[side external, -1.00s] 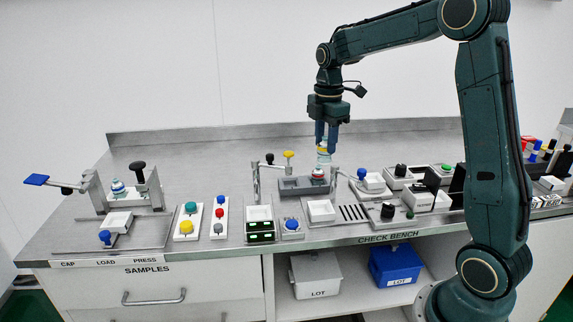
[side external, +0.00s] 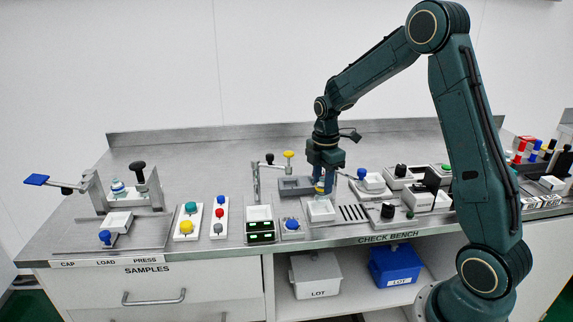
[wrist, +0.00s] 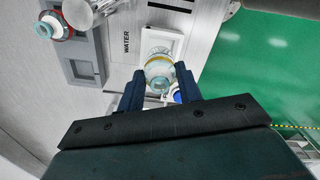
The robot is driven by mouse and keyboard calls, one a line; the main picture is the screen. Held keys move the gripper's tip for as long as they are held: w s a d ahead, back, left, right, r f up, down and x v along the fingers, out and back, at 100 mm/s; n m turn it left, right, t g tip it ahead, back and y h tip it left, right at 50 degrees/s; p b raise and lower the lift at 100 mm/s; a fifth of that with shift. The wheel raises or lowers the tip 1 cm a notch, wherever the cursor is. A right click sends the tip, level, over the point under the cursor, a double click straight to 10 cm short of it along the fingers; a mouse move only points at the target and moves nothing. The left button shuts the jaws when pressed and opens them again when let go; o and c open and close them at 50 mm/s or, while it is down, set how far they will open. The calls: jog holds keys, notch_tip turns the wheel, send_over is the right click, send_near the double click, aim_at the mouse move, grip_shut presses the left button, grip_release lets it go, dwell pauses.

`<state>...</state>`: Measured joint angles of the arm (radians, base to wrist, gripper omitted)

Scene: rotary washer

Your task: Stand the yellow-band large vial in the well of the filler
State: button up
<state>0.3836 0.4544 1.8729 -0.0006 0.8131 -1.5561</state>
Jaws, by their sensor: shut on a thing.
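My gripper (side external: 323,182) is shut on the yellow-band large vial (wrist: 158,68), a clear vial with a yellow ring seen from above between the fingers (wrist: 160,88). In the side view its yellow part (side external: 320,188) shows low between the fingers. The vial is at a white square-rimmed fixture (wrist: 160,34) beside the word WATER, which also shows in the side view (side external: 320,212). I cannot tell whether its base touches that fixture. I cannot tell for sure which fixture is the filler.
A grey block (wrist: 82,68) with square wells lies left of the vial in the wrist view. A red-band vial (wrist: 54,27) stands at it. The bench behind is clear.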

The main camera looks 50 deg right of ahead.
aim_at(322, 193)
jog(key=shift+f, duration=2)
jog(key=shift+f, duration=0.15)
jog(key=o, duration=1)
notch_tip(322, 193, up, 12)
jog(key=shift+r, duration=0.1)
jog(key=shift+a+r, duration=0.1)
jog(key=shift+r, duration=0.05)
